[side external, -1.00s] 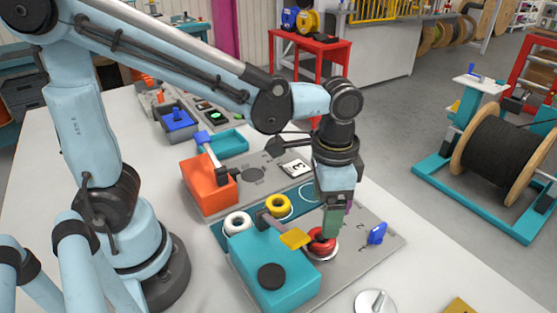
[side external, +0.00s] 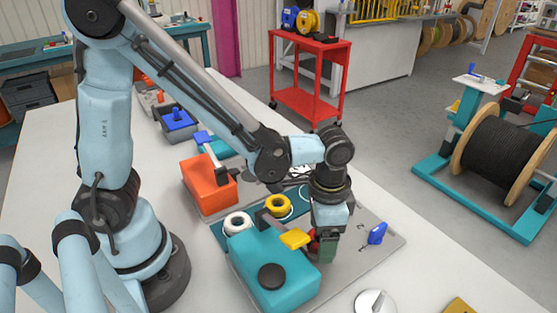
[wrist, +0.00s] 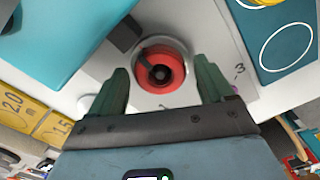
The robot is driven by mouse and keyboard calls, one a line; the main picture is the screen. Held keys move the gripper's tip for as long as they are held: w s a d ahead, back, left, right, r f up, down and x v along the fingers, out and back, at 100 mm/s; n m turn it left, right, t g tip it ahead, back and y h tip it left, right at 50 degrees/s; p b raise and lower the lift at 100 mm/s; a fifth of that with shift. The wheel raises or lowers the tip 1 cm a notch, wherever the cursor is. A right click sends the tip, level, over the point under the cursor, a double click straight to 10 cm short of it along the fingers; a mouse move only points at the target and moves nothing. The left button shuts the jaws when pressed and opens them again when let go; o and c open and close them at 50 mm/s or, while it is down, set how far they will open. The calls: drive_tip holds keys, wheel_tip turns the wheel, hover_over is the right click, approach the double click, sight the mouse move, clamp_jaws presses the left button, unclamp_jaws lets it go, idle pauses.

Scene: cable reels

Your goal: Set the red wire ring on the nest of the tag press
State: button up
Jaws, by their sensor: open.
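The red wire ring (wrist: 144,78) lies flat in a pale round seat (wrist: 183,50) beside the teal press (side external: 275,265). A dark rod from the press's dark head (wrist: 124,34) reaches over the ring to its centre. My gripper (wrist: 160,68) is open, with one green finger on each side of the ring and a visible gap to both. In the side external view my gripper (side external: 326,255) is low over the plate and hides most of the ring. The press's yellow lever (side external: 295,238) is close to my fingers.
A yellow ring (side external: 279,205) and a white ring (side external: 237,224) lie on the teal mat (wrist: 245,42) behind the press. An orange press (side external: 208,188) stands further back. A blue knob (side external: 376,233) is on the grey plate (side external: 360,255) to the right. A white dial (side external: 375,303) lies in front.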

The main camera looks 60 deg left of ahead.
drive_tip(key=c, duration=1)
wheel_tip(320, 180, up, 8)
drive_tip(key=shift+f, duration=0.25)
drive_tip(key=shift+c, duration=0.2)
drive_tip(key=a+f+n, duration=0.1)
drive_tip(key=a+n, duration=0.1)
drive_tip(key=a, duration=0.7)
drive_tip(key=a+n, duration=0.2)
drive_tip(key=a, duration=0.7)
drive_tip(key=a+f+n, duration=0.1)
drive_tip(key=a+n, duration=0.1)
drive_tip(key=a, duration=0.7)
drive_tip(key=shift+f, duration=2.05)
